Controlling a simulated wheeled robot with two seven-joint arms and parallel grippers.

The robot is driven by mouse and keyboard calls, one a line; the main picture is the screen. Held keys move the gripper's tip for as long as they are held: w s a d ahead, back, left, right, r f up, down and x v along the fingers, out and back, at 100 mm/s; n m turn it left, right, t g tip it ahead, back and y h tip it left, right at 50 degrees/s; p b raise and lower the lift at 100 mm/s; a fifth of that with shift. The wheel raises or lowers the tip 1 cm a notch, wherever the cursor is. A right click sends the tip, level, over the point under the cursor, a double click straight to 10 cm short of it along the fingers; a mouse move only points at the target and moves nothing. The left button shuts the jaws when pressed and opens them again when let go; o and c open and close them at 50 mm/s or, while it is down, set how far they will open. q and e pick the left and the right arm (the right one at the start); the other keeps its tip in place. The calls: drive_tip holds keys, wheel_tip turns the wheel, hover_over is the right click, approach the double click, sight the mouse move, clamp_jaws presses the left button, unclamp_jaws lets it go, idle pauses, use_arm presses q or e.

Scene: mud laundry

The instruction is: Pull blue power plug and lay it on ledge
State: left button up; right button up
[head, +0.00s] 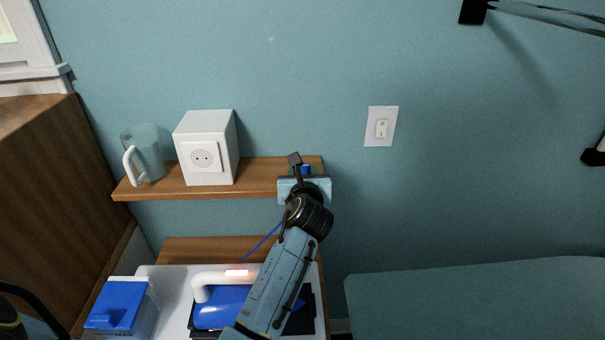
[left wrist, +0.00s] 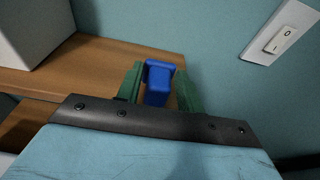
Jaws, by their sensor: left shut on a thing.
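The blue power plug (head: 306,169) is at the right end of the wooden ledge (head: 262,172), away from the socket. My left gripper (head: 300,170) is shut on it. In the left wrist view the blue plug (left wrist: 158,80) sits between the two green fingers of the left gripper (left wrist: 159,90), with the ledge (left wrist: 115,58) behind. I cannot tell whether the plug touches the ledge. The white socket box (head: 206,150) stands on the ledge to the left, its socket face empty. A blue cord (head: 262,242) runs down from near the gripper. My right gripper is not in view.
A glass mug (head: 146,153) stands at the ledge's left end. A white switch (head: 381,128) is on the wall at right. Below are a blue iron-like appliance (head: 222,308) with a white handle and a blue-lidded box (head: 122,306). The ledge is clear between box and gripper.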

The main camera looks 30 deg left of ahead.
use_arm(q)
drive_tip(key=o, duration=1.4)
drive_tip(key=shift+c, duration=0.2)
drive_tip(key=shift+s, duration=0.1)
drive_tip(key=v, duration=1.3)
drive_tip(key=shift+d, duration=0.2)
